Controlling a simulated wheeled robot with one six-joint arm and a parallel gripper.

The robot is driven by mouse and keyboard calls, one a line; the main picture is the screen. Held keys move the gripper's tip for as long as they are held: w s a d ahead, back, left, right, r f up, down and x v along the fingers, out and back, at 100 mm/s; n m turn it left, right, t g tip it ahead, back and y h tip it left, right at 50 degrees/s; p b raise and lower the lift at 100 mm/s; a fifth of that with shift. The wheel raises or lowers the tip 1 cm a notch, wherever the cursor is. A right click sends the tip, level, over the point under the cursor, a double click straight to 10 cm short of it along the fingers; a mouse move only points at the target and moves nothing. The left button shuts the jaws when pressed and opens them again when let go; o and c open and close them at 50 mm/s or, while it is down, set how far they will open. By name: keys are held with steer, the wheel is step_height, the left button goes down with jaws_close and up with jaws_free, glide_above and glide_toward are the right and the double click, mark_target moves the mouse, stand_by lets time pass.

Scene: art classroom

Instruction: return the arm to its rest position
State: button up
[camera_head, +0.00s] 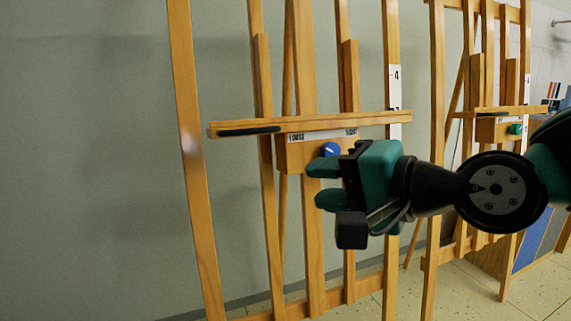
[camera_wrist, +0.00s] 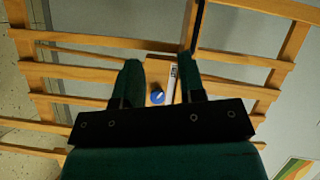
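My gripper (camera_head: 322,183) is in the middle of the head view, in front of a wooden easel (camera_head: 305,122). Its two green fingers point left, toward the easel's ledge. In the wrist view my gripper (camera_wrist: 160,82) has its fingers apart, with nothing held between them. A blue knob (camera_head: 331,149) on the easel's labelled wooden block (camera_head: 293,157) is just beyond the fingers. The knob also shows in the wrist view (camera_wrist: 157,97), between the fingers in the picture. I cannot tell whether a finger touches it. My arm reaches in from the right edge.
A second easel (camera_head: 437,150) with a green knob (camera_head: 515,129) stands behind at the right. A dark thin object (camera_head: 249,131) lies along the first easel's ledge. A plain wall (camera_head: 90,130) fills the left, with open space in front of it.

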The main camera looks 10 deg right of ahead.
steer(key=s+d+f+n+g+h+p, duration=0.1)
steer(key=s+d+f+n+g+h, duration=0.2)
steer(key=s+f+n+g, duration=0.3)
steer(key=s+d+f+n+g+h, duration=0.3)
steer(key=s+f+n+g+h, duration=0.15)
steer(key=s+n, duration=0.4)
step_height(320, 180, up, 31)
steer(key=p, duration=3)
steer(key=shift+a+m+g+y+p, duration=0.2)
steer(key=shift+m+g+y+p, duration=0.15)
steer(key=shift+y, duration=0.1)
steer(key=shift+w+f, duration=0.1)
